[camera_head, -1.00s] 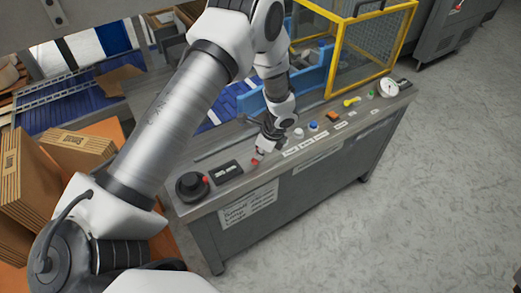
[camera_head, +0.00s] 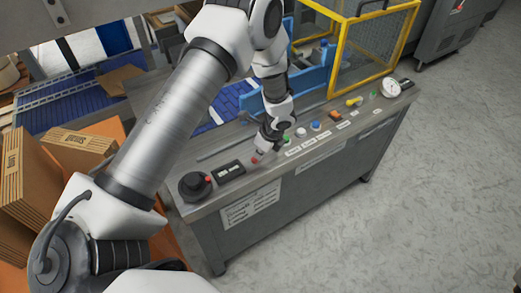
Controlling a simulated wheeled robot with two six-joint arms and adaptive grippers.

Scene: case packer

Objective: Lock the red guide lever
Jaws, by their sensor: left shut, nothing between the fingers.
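A small red tip (camera_head: 253,160) shows on the grey console top, just below my left gripper (camera_head: 262,147). It may be the end of the red guide lever, but its shaft and position are too small to read. My left gripper is shut and empty, pointing down close behind the red tip. I cannot tell whether they touch. A second red knob (camera_head: 208,180) sits at the right side of a black round dial (camera_head: 193,186). My right gripper is not in view.
The console (camera_head: 225,200) carries a black display box (camera_head: 229,170), a green button (camera_head: 287,140), a blue button (camera_head: 315,126), a yellow handle (camera_head: 353,101) and a white gauge (camera_head: 390,88). A yellow-framed cage (camera_head: 335,60) stands behind. Cartons (camera_head: 75,150) lie left. Open floor is right.

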